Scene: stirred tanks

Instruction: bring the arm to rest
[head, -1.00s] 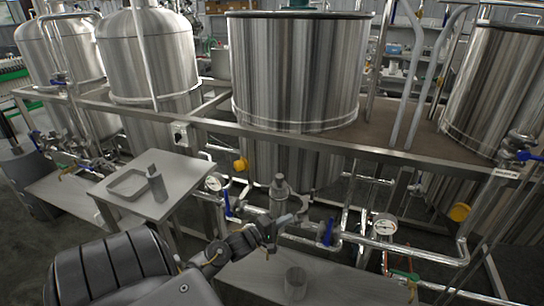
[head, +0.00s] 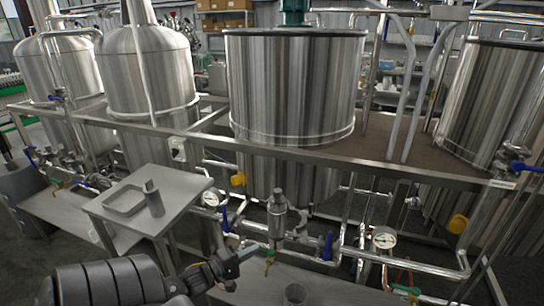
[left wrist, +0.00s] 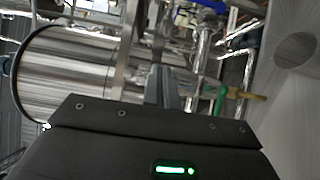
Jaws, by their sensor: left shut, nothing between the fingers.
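My left gripper (head: 256,250) shows low in the middle of the head view, its arm coming in from the bottom left. Its fingers are shut with nothing between them. They show close together at the centre of the left wrist view (left wrist: 166,88). The gripper appears in front of the pipework below the large middle tank (head: 292,90); I cannot tell whether it touches anything. My right gripper is not in view.
A small table (head: 177,182) at left carries a shallow tray (head: 125,210) and a grey holder (head: 153,200). Pipes, blue-handled valves and a gauge (head: 384,240) crowd the area beyond the gripper.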

